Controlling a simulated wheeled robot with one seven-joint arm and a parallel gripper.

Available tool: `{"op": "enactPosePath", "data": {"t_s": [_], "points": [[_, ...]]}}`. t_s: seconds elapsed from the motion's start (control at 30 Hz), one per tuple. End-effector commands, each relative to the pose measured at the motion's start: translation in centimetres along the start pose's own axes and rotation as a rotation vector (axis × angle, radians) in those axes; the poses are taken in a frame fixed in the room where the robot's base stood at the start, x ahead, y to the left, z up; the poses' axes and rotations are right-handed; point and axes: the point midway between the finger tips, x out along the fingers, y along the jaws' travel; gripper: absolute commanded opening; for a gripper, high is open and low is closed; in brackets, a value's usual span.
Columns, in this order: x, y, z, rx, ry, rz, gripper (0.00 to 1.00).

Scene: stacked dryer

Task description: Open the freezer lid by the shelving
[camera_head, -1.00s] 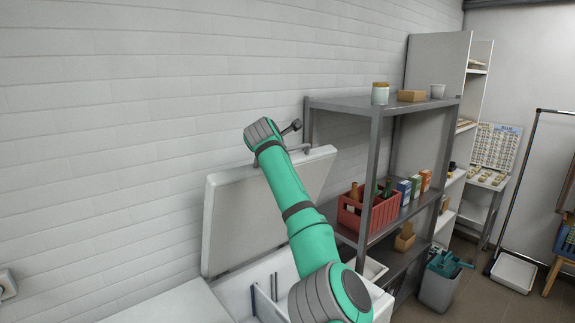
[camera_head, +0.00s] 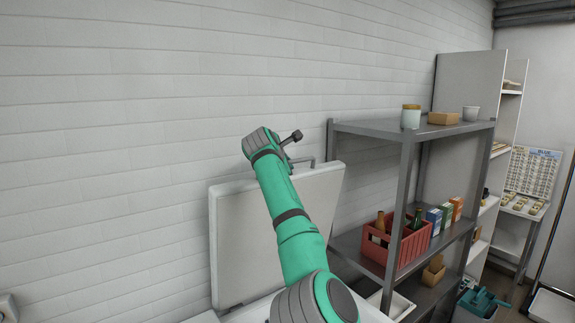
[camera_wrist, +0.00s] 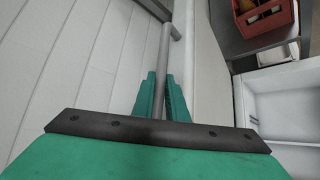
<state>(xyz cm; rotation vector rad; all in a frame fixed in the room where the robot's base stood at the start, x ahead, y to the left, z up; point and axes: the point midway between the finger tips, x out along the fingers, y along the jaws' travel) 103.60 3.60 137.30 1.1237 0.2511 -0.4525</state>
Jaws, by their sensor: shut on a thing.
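The white freezer lid (camera_head: 255,245) is raised, standing steeply tilted near the brick wall beside the shelving. Its grey bar handle (camera_wrist: 165,52) runs between my gripper's fingers in the wrist view. My gripper (camera_wrist: 162,92) is shut on this handle. The open white freezer interior (camera_wrist: 280,110) shows at the right of the wrist view.
Grey metal shelving (camera_head: 372,128) stands right of the lid, close to its edge. It holds a red crate (camera_head: 397,243) with bottles, several cartons, a jar (camera_head: 410,117) and a box. The white brick wall (camera_head: 110,120) is close behind the lid.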

Motion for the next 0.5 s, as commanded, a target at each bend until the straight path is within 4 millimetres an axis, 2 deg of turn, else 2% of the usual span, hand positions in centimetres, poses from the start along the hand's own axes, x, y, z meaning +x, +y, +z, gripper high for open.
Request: {"op": "enactPosePath", "data": {"t_s": [0.03,0.07,0.5], "points": [[0.3,-0.5,0.9,0.003,-0.013,-0.008,0.17],[0.3,-0.5,0.8,0.003,-0.012,-0.008,0.2],[0.1,-0.1,-0.2,-0.001,0.001,-0.003,0.2]]}}
